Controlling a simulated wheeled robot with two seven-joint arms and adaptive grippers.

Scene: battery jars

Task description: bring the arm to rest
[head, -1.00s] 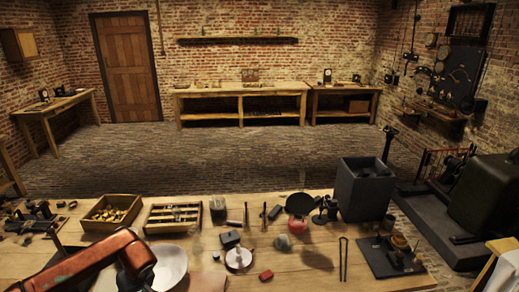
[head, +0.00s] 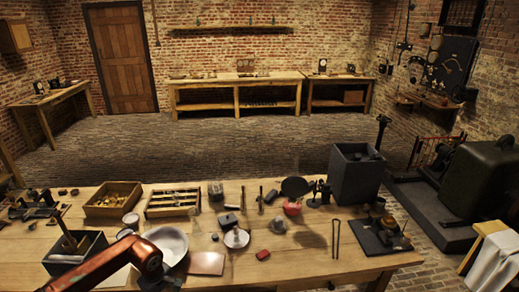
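My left arm (head: 112,262) comes in from the lower left as a red-orange link with a rounded joint. It passes in front of a dark open box and close to a white bowl (head: 167,242). The dark part below the joint runs out of the bottom edge, and no fingertips of my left gripper show. My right arm and gripper are not in the picture. I cannot see whether either gripper holds anything.
The wooden table (head: 230,195) carries a dark open box (head: 92,246), a compartment tray (head: 172,203), a wooden box (head: 113,198), a tall grey jar (head: 356,174) and a black base with fittings (head: 381,236). Bare wood shows at the front middle. Open floor lies behind.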

